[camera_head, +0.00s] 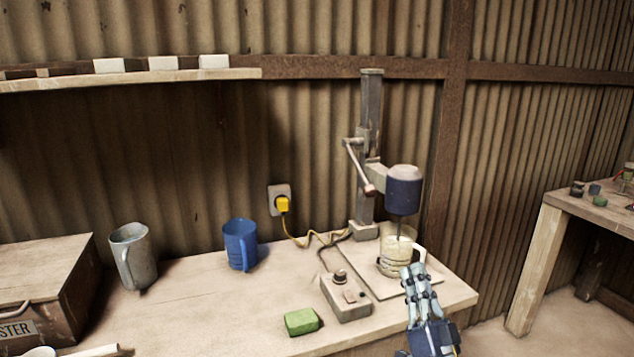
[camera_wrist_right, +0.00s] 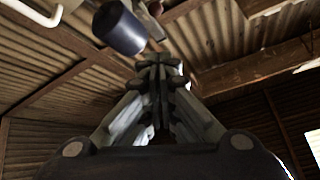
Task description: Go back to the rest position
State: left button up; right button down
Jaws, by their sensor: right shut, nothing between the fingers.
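My right gripper (camera_head: 413,272) is shut and empty, pointing up at the front right of the bench. In the head view it overlaps the edge of a cream mug (camera_head: 390,256) with a white handle; I cannot tell whether they touch. The right wrist view also shows the gripper (camera_wrist_right: 160,68) with its fingers together. The mug stands on the base plate of a press (camera_head: 369,130), below its dark blue head (camera_head: 403,190). That head also shows in the right wrist view (camera_wrist_right: 118,30), above and left of the fingers. My left gripper is not in view.
A grey control box (camera_head: 345,298) and a green block (camera_head: 301,321) lie at the bench front. A blue mug (camera_head: 240,245) and a metal jug (camera_head: 133,257) stand farther left. A wooden chest (camera_head: 45,265) fills the left end. A second table (camera_head: 600,212) stands right, across a gap.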

jog(key=s+a+f+n+g+h, duration=0.1)
jog(key=s+a+f+n+g, duration=0.1)
jog(key=s+f+g, duration=0.65)
jog(key=s+a+f+n+g, duration=0.2)
jog(key=s+f+g, duration=0.15)
jog(key=f, duration=0.95)
jog(key=s+d+f+n+g+h, duration=0.1)
jog(key=s+d+f+g, duration=0.15)
jog(key=s, duration=0.55)
jog(key=s+d+f+g+h, duration=0.15)
jog(key=s+g, duration=0.25)
jog(key=s, duration=0.4)
jog(key=s+d+f+n+g+h, duration=0.1)
jog(key=s+f+g, duration=0.2)
jog(key=s, duration=0.6)
notch_tip(320, 180, down, 25)
jog(key=s+g+p, duration=0.1)
jog(key=s+p, duration=0.1)
jog(key=s+d+f+g, duration=0.1)
jog(key=s+d+f, duration=0.2)
jog(key=s+f, duration=1.2)
jog(key=shift+s+p, duration=0.3)
jog(key=shift+s, duration=0.7)
